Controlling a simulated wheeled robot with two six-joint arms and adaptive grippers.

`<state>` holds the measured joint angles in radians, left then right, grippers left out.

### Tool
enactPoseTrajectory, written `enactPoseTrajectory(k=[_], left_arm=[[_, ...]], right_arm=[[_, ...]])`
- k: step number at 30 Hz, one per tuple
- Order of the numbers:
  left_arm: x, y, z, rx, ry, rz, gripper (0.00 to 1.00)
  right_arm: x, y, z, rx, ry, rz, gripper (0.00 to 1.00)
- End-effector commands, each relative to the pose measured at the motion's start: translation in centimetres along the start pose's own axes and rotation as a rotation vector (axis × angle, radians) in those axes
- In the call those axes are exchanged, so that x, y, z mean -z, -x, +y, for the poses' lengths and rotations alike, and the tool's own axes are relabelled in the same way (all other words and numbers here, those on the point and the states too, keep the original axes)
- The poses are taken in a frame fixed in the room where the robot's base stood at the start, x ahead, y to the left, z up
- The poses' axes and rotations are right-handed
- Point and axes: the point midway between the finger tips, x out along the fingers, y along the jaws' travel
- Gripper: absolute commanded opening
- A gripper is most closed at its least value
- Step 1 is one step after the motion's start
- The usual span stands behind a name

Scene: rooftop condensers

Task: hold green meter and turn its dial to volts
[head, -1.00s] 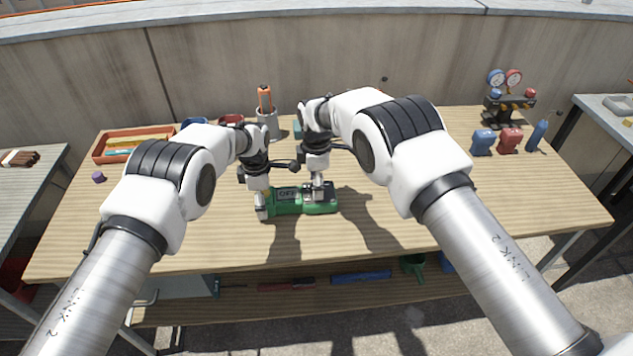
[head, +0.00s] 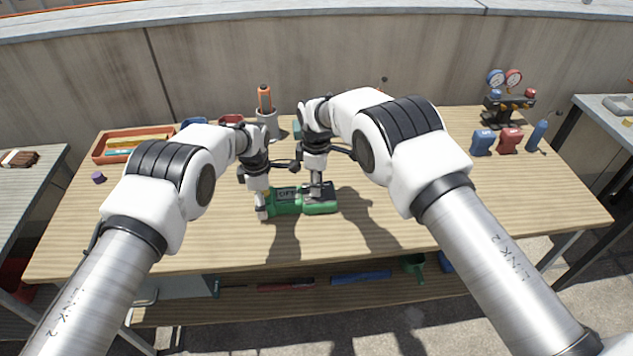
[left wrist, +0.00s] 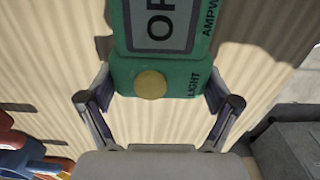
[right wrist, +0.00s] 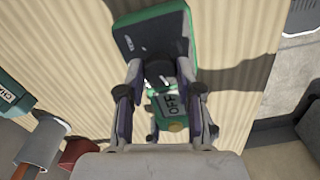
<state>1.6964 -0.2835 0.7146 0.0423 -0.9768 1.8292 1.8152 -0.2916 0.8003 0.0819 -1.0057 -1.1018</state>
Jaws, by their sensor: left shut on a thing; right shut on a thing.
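The green meter (head: 286,207) lies flat on the workbench, with a grey screen reading "OFF". In the left wrist view, the meter (left wrist: 122,72) has a round yellow button and the words "AMPW" and "LIGHT". My left gripper (head: 262,211) is shut on the meter's end by the yellow button, one finger on each side. My right gripper (head: 316,194) is above the meter's other half, shut on the dark dial (right wrist: 160,72). In the right wrist view the dial is partly hidden between the fingers, so its pointer is not clear. The screen (right wrist: 170,103) shows "OFF" there too.
An orange tray (head: 104,155) stands at the back left, near a small purple piece (head: 98,177). A cup with an orange-handled tool (head: 265,98) stands behind the arms. Gauges (head: 505,78) and blue and red pouches (head: 508,140) are at the right. The bench front is clear.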

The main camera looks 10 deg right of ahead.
Motion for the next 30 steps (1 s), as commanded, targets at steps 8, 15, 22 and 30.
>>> enactPoseTrajectory(k=[8, 15, 22, 30], left_arm=[[-0.04, -0.08, -0.10, 0.003, -0.002, 0.001, 0.32], [-0.04, -0.08, -0.10, 0.003, -0.003, 0.001, 0.32], [-0.04, -0.07, -0.10, 0.003, -0.003, 0.001, 0.32], [-0.04, -0.06, -0.10, 0.003, -0.003, 0.001, 0.32]], right_arm=[[0.01, -0.14, -0.02, 0.000, -0.251, 0.001, 0.00], [0.01, -0.16, -0.02, 0.000, -0.475, 0.001, 0.00], [0.01, -0.17, -0.02, 0.000, -0.654, 0.001, 0.00], [0.02, -0.18, -0.03, 0.000, -0.780, 0.001, 0.00]])
